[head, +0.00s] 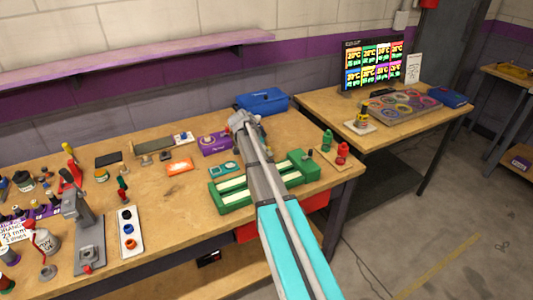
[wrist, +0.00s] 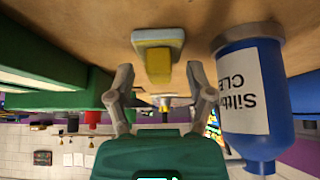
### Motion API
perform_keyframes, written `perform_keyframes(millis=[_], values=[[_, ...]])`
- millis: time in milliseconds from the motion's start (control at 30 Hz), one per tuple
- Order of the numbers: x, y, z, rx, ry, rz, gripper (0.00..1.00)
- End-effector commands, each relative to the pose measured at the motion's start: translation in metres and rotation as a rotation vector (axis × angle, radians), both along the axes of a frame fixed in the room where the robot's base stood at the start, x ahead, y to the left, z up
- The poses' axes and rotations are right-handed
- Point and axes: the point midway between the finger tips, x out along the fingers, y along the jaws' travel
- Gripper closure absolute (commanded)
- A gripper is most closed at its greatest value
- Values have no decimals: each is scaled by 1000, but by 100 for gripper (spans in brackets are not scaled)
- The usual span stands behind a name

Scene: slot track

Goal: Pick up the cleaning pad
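The cleaning pad is most likely the small block with a yellow top part and a grey-blue edge (wrist: 158,42) in the wrist view, lying on the wooden bench. That view is upside down. My gripper (wrist: 159,72) is open, its two fingers apart and nothing between them. The pad lies just beyond the fingertips, roughly centred between them. No touch is visible. In the head view my gripper (head: 238,120) is over the back of the bench, and I cannot make out the pad there.
A blue bottle (wrist: 250,90) with a white label stands close beside my gripper in the wrist view. A green fixture (head: 235,197) lies under my arm. A purple box (head: 215,144) and a blue case (head: 262,101) are near my gripper. A second bench (head: 395,135) stands right.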

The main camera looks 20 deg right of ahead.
Motion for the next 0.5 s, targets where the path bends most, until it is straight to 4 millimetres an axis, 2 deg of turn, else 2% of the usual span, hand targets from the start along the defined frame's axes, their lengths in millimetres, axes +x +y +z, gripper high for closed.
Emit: perform_keyframes(millis=[33,67,333,500], values=[[0,0,0,0,0,0,44],[0,0,0,0,0,0,50],[0,0,0,0,0,0,100],[0,0,0,0,0,0,100]])
